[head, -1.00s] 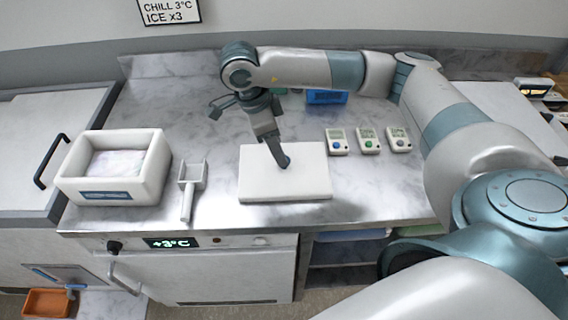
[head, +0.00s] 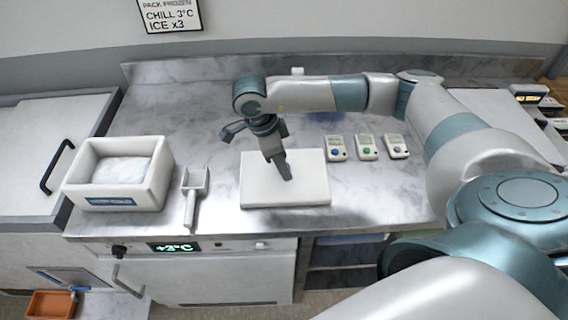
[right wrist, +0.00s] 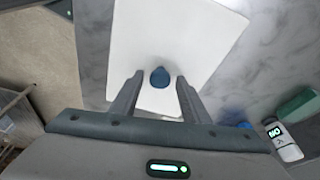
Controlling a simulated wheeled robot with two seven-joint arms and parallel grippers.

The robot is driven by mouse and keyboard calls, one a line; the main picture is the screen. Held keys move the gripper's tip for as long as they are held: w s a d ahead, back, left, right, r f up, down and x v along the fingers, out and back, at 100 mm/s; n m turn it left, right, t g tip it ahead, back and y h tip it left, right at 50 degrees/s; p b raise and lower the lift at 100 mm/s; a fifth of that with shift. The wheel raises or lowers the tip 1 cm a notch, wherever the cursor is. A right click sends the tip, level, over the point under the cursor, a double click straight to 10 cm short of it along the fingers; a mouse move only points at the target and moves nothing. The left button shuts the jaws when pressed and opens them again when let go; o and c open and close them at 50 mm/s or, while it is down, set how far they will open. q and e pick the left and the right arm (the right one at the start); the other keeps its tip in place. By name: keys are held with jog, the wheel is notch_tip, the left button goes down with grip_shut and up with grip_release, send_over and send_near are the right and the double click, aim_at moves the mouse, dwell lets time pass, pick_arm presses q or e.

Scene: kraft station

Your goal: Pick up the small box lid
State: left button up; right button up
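The small box lid (head: 258,192) looks like a flat white square slab on the marble counter. In the right wrist view the lid (right wrist: 195,35) has a small blue knob (right wrist: 160,77). My right gripper (head: 287,178) is over the lid, pointing down. In the right wrist view its fingers (right wrist: 158,92) are apart, with the knob between or just beyond their tips. I cannot tell whether the fingers touch the lid. The knob is hidden behind the gripper in the head view. My left gripper is not in view.
A white foam box (head: 118,197) with pale contents stands at the left. A scoop (head: 193,192) lies between it and the lid. Several small devices with displays, one of them here (head: 366,147), stand right of the lid. The counter's front edge is close.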

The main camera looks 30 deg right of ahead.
grip_shut()
jog(key=shift+r+b, duration=0.45)
jog(key=shift+r, duration=0.05)
jog(key=r+b, duration=0.2)
jog(key=r, duration=0.1)
jog(key=shift+s+a+r, duration=0.1)
jog(key=shift+s+r, duration=0.05)
jog(key=shift+s, duration=0.2)
jog(key=s+a+r+b, duration=0.2)
jog(key=s+r, duration=0.4)
jog(key=s, duration=0.4)
jog(key=shift+s+a+r, duration=0.35)
jog(key=shift+a, duration=0.1)
